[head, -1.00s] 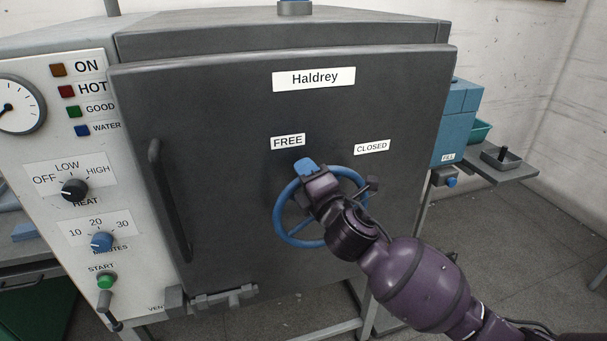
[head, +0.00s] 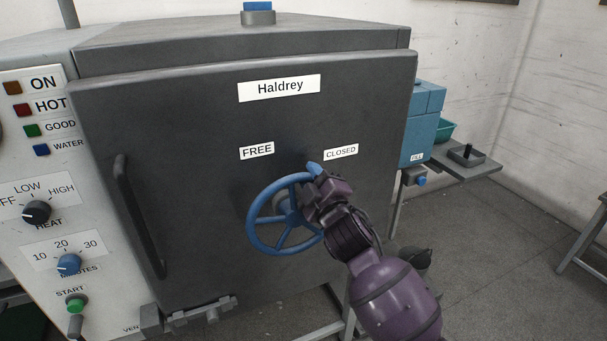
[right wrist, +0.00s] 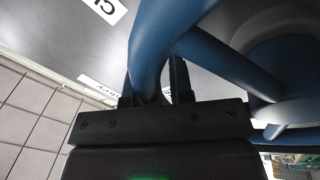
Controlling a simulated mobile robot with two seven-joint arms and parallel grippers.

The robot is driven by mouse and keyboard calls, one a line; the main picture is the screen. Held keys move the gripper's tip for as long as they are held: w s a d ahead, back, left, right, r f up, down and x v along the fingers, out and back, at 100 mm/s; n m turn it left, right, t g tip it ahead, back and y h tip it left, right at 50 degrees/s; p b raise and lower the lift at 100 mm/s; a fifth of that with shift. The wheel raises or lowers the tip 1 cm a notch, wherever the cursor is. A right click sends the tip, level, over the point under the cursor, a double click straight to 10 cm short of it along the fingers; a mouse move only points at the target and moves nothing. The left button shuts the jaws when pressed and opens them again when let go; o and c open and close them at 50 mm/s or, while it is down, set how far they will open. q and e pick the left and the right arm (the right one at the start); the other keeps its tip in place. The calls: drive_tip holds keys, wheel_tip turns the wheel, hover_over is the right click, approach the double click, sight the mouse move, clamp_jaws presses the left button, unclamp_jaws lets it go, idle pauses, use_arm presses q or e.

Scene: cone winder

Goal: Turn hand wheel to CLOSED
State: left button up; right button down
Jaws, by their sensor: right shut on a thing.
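The blue hand wheel (head: 252,231) sits on the dark grey door, below the FREE label (head: 257,151) and the CLOSED label (head: 341,152). My right gripper (head: 314,174) is shut on the wheel's rim at its upper right. A blue tab at the rim (head: 313,168) shows by the gripper, just below and left of the CLOSED label. In the right wrist view the blue rim (right wrist: 150,50) passes between the fingers, with a spoke running off to the right. The gripper hides part of the wheel's right side. My left gripper is not in view.
A long dark door handle (head: 138,215) stands left of the wheel. The control panel with knobs (head: 37,211) is at the far left. A blue box (head: 420,125) and a small grey shelf (head: 480,166) stand at the right.

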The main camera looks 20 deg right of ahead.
drive_tip(key=shift+d+f+m, duration=0.3)
drive_tip(key=shift+d+m, duration=0.1)
drive_tip(key=shift+m, duration=0.3)
drive_tip(key=c, duration=1)
unclamp_jaws()
drive_tip(key=shift+b+v, duration=0.45)
drive_tip(key=shift+v, duration=4.9)
drive_tip(key=shift+a, duration=0.1)
